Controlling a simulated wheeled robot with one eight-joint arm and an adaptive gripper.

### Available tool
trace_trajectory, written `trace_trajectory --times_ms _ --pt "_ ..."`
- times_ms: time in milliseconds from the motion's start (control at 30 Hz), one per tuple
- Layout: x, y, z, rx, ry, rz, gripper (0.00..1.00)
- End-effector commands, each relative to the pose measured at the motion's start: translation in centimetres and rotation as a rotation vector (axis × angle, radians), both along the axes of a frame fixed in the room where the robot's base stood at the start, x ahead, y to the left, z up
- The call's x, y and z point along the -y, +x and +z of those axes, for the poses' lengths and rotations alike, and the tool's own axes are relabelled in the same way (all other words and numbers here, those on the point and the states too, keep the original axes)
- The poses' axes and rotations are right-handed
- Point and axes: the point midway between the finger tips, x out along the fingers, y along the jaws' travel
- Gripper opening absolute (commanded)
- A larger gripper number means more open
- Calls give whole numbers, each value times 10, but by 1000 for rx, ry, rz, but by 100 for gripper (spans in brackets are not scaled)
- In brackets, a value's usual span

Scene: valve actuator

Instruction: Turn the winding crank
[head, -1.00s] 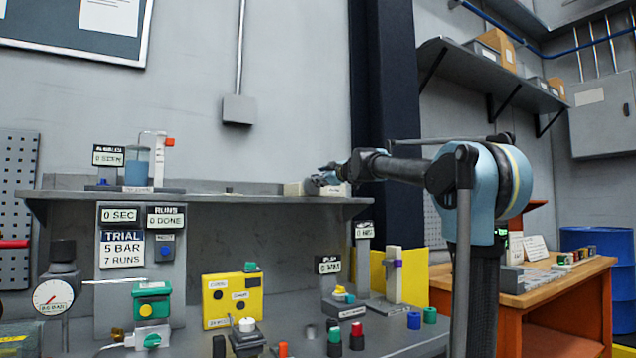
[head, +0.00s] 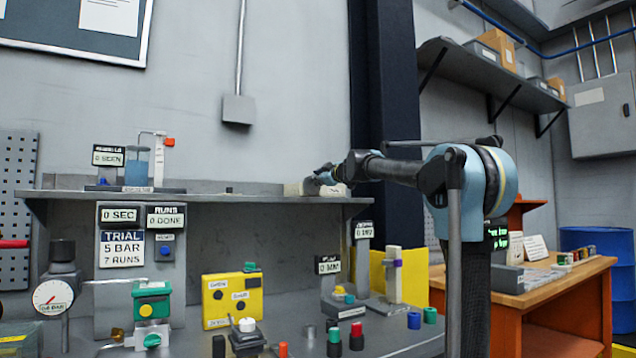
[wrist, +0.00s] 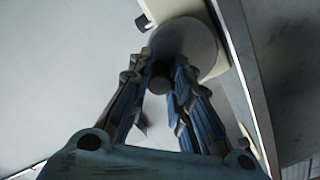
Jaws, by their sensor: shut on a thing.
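In the wrist view, the winding crank shows as a pale round disc (wrist: 190,45) with a dark handle knob (wrist: 160,84) standing out from it. My gripper (wrist: 158,72) has its two ribbed fingers on either side of this knob, closed on it. In the head view, my gripper (head: 323,178) reaches the right end of the upper shelf, at a light-coloured box (head: 298,188). From there the crank itself is mostly hidden by the gripper and is too small to make out.
The grey upper shelf (head: 250,202) runs under the gripper. A dark column (head: 382,90) stands close behind the arm. Below are a yellow box (head: 232,312), a green-topped unit (head: 152,290) and several coloured knobs. An orange workbench (head: 560,290) stands at right.

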Motion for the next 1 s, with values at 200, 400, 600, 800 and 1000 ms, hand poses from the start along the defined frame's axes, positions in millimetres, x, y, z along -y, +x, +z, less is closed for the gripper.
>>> trace_trajectory --times_ms 200,400,600,800,1000 --pt "1 1 0 -17 26 0 0" --pt "3 2 0 -73 109 0 0" --pt "7 5 -1 -166 247 -1 0" --pt "13 9 -3 -272 406 -2 0" --pt "17 11 -6 -379 564 -3 0"
